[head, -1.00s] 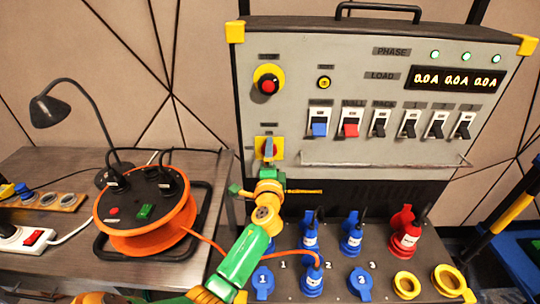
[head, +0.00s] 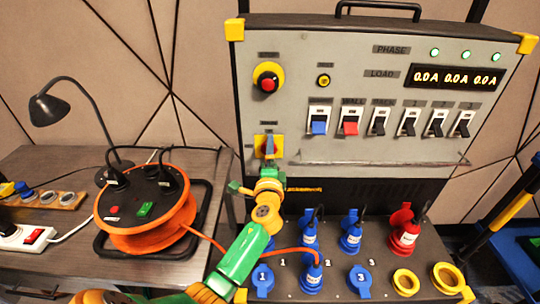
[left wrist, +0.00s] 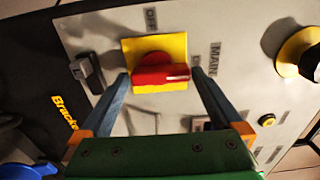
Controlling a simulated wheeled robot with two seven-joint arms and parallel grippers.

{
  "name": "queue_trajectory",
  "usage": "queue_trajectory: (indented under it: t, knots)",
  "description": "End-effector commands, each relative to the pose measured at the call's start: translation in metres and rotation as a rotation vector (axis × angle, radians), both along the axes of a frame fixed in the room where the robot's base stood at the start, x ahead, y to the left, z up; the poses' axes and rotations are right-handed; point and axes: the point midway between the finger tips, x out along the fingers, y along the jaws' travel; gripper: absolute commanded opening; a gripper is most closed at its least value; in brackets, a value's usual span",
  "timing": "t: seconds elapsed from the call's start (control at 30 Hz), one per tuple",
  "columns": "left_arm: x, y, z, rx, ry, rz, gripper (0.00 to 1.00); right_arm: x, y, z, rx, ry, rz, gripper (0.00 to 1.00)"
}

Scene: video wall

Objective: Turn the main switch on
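The main switch is a red rotary knob on a yellow square plate. It shows in the left wrist view (left wrist: 160,76), with its red bar lying crosswise in the picture. Labels reading OFF and MAIN are beside it. In the head view the yellow plate (head: 260,142) is at the lower left of the grey panel, partly covered by my gripper. My left gripper (head: 268,149) is at the switch. In the left wrist view its two fingers (left wrist: 160,79) are apart, one on each side of the knob; I cannot tell whether they touch it. My right gripper is not in view.
A red emergency button (head: 267,84) is above the switch. A row of breakers (head: 378,124) and a handrail (head: 385,164) are to its right. Blue and red plugs (head: 404,237) stand on the lower shelf. An orange cable reel (head: 148,215) is on the left table.

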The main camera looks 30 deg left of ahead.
Motion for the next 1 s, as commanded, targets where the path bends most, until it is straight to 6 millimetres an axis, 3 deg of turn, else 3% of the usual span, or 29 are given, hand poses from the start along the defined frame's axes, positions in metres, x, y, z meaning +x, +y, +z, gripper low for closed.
queue_trajectory:
  t: [0.4, 0.87, 0.93, 1.0]
  knots:
    - [-0.056, -0.035, -0.002, -0.001, 0.001, 0.000, 1.00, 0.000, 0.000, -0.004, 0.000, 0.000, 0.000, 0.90]
    - [-0.061, -0.037, 0.000, -0.002, 0.001, 0.001, 1.00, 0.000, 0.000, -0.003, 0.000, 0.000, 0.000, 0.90]
    - [-0.067, -0.035, -0.009, -0.058, 0.009, 0.013, 1.00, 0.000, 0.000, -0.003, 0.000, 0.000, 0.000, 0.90]
    - [-0.088, -0.032, -0.035, -0.230, 0.037, 0.049, 1.00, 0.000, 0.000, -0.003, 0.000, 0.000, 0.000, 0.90]
